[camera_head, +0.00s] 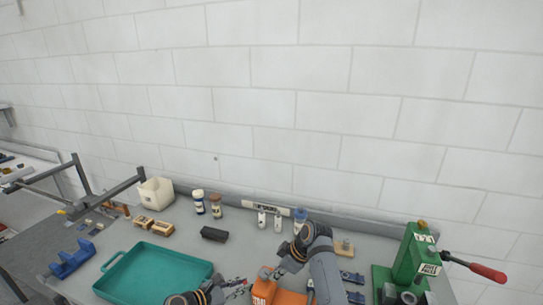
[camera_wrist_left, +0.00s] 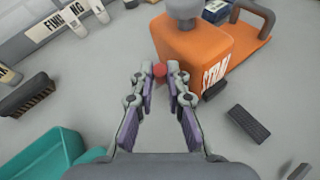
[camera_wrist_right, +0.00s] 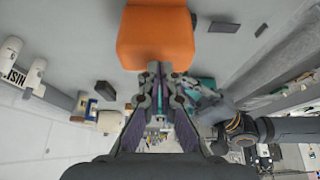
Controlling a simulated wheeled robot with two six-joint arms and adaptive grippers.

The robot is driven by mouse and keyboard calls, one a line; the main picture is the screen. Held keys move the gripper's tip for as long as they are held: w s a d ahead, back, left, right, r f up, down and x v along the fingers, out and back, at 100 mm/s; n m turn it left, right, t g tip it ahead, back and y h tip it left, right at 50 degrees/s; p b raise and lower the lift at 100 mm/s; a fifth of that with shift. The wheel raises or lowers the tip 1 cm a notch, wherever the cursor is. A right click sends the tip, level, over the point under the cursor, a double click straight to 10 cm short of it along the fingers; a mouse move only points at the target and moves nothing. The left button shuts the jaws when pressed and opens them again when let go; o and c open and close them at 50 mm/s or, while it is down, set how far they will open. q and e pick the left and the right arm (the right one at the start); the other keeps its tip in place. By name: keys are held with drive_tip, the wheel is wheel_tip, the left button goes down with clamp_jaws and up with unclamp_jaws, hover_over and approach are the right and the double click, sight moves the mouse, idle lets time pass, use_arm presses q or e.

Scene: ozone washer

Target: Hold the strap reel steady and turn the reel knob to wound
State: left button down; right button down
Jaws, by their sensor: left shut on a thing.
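The orange strap reel (camera_head: 291,297) stands near the table's front edge. In the left wrist view the strap reel (camera_wrist_left: 195,50) shows part of a white label and a grey rounded piece on top. My left gripper (camera_wrist_left: 160,68) is shut on a small red knob (camera_wrist_left: 160,70) beside the reel's near side. My right gripper (camera_wrist_right: 160,68) has its fingertips close together at the lower edge of the orange reel (camera_wrist_right: 155,38). I cannot tell whether they touch it or are fully shut. In the head view my right wrist partly hides the reel.
A teal tray (camera_head: 153,272) lies left of my left gripper. A dark brush (camera_head: 214,234), small bottles and a white bin (camera_head: 156,194) stand behind. A green press (camera_head: 411,262) with a red-handled lever is at the right. Dark pads lie near the reel.

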drive_tip(key=shift+s+d, duration=0.15)
drive_tip(key=shift+d, duration=0.1)
wheel_tip(320, 180, up, 6)
idle(0.5)
use_arm(q)
drive_tip(key=c, duration=1.3)
unclamp_jaws()
